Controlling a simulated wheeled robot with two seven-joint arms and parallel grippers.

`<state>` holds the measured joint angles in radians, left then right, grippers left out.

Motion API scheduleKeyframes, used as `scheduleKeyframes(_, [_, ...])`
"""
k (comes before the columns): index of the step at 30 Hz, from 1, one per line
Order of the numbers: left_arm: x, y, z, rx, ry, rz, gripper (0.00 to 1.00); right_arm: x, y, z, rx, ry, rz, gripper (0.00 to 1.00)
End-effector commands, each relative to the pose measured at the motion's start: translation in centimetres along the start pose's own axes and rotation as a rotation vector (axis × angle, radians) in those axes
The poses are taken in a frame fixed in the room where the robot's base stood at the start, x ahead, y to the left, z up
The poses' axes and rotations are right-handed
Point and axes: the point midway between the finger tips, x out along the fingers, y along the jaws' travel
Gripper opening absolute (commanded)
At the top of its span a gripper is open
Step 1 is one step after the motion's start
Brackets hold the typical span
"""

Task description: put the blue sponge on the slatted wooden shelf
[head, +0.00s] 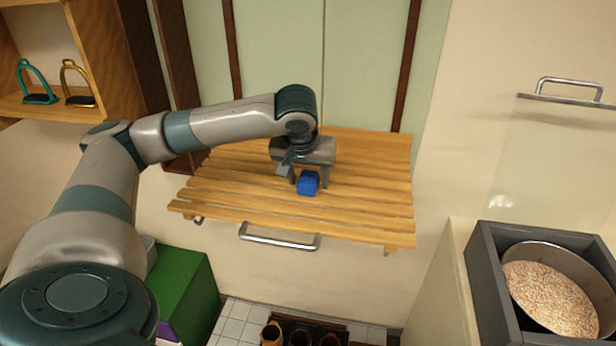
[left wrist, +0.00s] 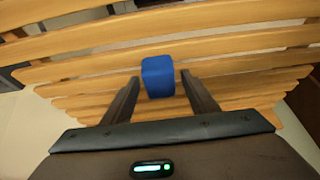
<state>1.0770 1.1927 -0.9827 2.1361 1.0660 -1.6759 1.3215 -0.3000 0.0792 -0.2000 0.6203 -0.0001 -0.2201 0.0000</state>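The blue sponge (head: 308,183) is a small block on the slatted wooden shelf (head: 375,205), near its middle. My left gripper (head: 309,184) is above the shelf, pointing down, with a finger on each side of the sponge. In the left wrist view the sponge (left wrist: 158,77) sits between and just beyond the fingertips (left wrist: 160,78), with visible gaps to both fingers, so the gripper is open. The sponge appears to rest on the slats (left wrist: 230,65), though its underside is hidden. My right gripper is not in view.
A metal bar handle (head: 280,238) is below the shelf's front edge. A wooden cubby (head: 95,50) with two stirrups is upper left. A green box (head: 185,290) is lower left. A grey-framed bin of grain (head: 550,295) is at right. The shelf's right side is clear.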

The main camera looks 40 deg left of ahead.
Motion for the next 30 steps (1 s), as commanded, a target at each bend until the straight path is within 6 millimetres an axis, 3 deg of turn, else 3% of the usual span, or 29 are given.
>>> scheduleKeyframes(9, [-0.3, 0.0, -0.1, 0.000, 0.001, 0.000, 0.53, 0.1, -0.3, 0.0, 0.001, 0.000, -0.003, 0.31])
scheduleKeyframes(14, [-1.7, 0.1, -0.1, 0.000, 0.002, 0.003, 0.53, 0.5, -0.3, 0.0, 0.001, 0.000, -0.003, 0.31])
scheduleKeyframes(30, [-10.5, 0.1, -0.1, 0.001, 0.002, 0.003, 0.53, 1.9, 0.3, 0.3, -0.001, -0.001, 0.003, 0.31])
